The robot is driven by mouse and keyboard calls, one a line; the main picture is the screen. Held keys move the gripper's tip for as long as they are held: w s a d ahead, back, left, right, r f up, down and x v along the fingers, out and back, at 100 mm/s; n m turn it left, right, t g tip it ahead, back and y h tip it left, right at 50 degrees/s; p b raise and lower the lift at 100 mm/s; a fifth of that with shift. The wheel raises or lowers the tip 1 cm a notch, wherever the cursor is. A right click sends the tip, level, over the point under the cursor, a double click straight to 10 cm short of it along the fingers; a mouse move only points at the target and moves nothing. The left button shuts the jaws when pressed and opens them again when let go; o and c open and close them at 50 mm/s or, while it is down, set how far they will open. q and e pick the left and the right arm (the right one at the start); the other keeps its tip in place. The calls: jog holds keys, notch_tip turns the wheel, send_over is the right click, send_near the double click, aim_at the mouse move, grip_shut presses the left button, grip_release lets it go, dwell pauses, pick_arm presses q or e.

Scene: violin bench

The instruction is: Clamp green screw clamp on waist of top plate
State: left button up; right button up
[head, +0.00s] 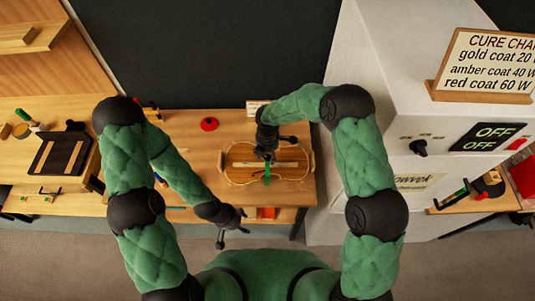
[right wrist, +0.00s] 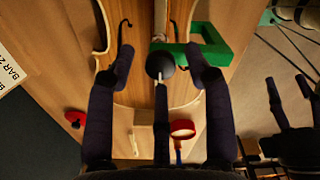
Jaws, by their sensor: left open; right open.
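The pale wooden top plate (head: 240,176) lies on the bench; its f-holes and waist show in the right wrist view (right wrist: 130,90). The green screw clamp (head: 267,176) sits at the middle of the plate's near edge. In the right wrist view the clamp (right wrist: 222,34) is at the waist edge; whether its jaws press on the plate cannot be told. My right gripper (head: 265,150) is open above the plate, its fingers (right wrist: 160,55) apart close to the clamp, with a dark round part between them. My left gripper (head: 228,222) is open and empty, off the bench's front edge.
The bench top (head: 190,130) holds the plate between small wooden blocks. A red knob-like object (head: 208,124) stands at the back left of the plate. A white cabinet (head: 385,110) rises close on the right.

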grip_shut()
jog(key=shift+m, duration=0.3)
jog(key=m+b, duration=0.2)
jog(key=m, duration=0.1)
jog(key=shift+f+m+b, duration=0.1)
jog(key=shift+m+b, duration=0.2)
jog(key=shift+b, duration=0.05)
jog(key=m+b, duration=0.2)
jog(key=m, duration=0.3)
jog(key=shift+b, duration=0.35)
jog(key=m+b, duration=0.2)
jog(key=m, duration=0.4)
jog(key=m+b, duration=0.1)
jog(key=m, duration=0.3)
jog(key=shift+m+b, duration=0.4)
jog(key=shift+m, duration=0.3)
